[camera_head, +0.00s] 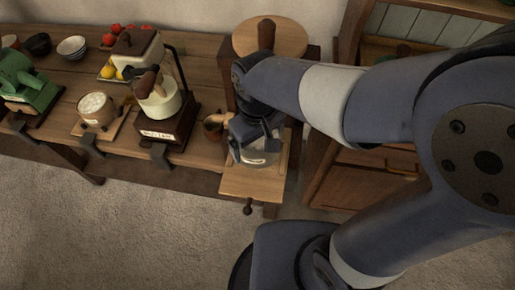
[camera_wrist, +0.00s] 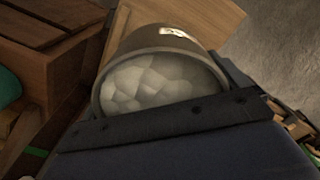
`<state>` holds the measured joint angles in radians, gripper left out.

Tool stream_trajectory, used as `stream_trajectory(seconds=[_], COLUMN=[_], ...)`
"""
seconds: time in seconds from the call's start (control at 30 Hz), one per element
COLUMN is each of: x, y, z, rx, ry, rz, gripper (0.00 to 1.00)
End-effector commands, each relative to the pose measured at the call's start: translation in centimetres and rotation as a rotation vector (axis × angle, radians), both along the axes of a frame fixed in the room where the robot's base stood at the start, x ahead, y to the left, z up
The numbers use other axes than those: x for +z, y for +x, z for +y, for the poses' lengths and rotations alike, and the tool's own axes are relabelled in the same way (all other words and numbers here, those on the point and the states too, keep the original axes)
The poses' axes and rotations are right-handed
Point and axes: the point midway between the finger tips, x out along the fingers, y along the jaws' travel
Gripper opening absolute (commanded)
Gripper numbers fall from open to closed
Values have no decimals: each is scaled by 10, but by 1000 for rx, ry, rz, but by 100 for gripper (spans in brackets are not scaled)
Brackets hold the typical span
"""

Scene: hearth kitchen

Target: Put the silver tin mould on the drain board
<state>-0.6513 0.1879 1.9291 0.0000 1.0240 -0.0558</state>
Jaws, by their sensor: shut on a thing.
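My gripper (camera_head: 254,138) is at the right end of the wooden bench, shut on the silver tin mould (camera_head: 258,157). The mould is a grey metal round vessel with a small pale label. In the wrist view the mould (camera_wrist: 165,42) shows its rim and a pale, faceted content or inside, behind the dark gripper bar (camera_wrist: 170,120). A light wooden board (camera_head: 252,183), which looks like the drain board, lies beneath and in front of it; it also shows in the wrist view (camera_wrist: 215,14). I cannot tell whether the mould touches the board.
A small brown copper-toned cup (camera_head: 213,126) stands just left of my gripper. A round wooden top (camera_head: 290,38) is behind; a cabinet (camera_head: 358,182) stands right.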

Motion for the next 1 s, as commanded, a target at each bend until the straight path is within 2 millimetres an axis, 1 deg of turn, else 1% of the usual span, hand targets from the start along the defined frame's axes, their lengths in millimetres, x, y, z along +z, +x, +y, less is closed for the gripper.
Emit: stream_trajectory(seconds=[0.07,0.2,0.3,0.57,0.6,0.63,0.9,1.0], x=[-7,-28,-38,-43,-44,-44,-44,-38], y=[0,0,0,-1,-2,-2,-2,-1], z=[0,0,0,-1,-1,-1,-1,-1], rx=[0,0,0,0,0,0,0,0], ry=[-1,-3,-1,-2,-3,-4,-4,-2], rz=[2,3,1,4,7,7,6,4], gripper=[50,50,50,51,97,100,100,100])
